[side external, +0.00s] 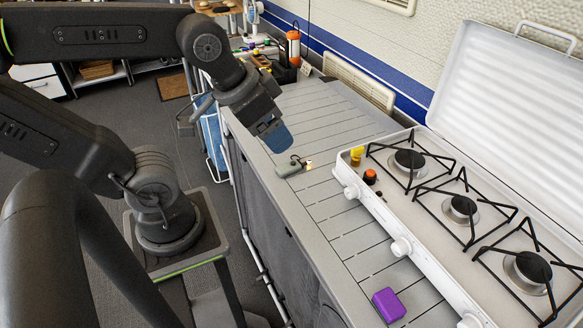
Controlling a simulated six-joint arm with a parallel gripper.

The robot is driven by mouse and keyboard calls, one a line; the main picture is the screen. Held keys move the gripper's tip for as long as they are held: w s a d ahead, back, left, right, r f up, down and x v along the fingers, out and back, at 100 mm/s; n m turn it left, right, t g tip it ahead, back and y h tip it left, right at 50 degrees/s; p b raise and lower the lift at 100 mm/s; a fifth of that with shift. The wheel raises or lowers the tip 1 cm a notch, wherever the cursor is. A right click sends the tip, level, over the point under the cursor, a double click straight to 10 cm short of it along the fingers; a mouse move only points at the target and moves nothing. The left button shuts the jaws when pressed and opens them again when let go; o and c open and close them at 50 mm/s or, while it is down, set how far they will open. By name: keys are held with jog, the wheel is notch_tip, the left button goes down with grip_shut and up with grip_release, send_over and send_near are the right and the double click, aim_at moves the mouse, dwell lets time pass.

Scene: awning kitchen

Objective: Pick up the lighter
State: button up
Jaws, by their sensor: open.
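No thing here is plainly a lighter at this size. A small grey-green object (290,168) lies on the slatted grey counter (335,215), with a dark loop on top and a tiny bright spot by its right end. A small yellow upright item (356,156) and an orange-and-black item (370,177) are at the near left corner of the stove. A purple block (388,305) lies at the counter's front. Any of these small items may be the lighter; I cannot tell which. My gripper (277,139) is open, with blue fingers pointing down, just behind and above the grey-green object. The gap between its fingers is hidden.
A white stove (435,215) with black pan supports and a raised lid (515,100) fills the right side. An orange-and-black lantern (293,48) and other clutter stand at the back. The counter's left edge drops to the floor. The slats between the grey-green object and purple block are clear.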

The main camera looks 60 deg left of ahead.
jog(key=g, duration=0.6)
send_over(284, 168)
notch_tip(284, 168, down, 14)
jog(key=shift+n, duration=0.4)
jog(key=f, duration=0.5)
jog(key=w+f, duration=0.1)
jog(key=f, duration=0.4)
jog(key=s+f, duration=0.1)
jog(key=f, duration=0.1)
jog(key=shift+f, duration=0.8)
jog(key=c, duration=1)
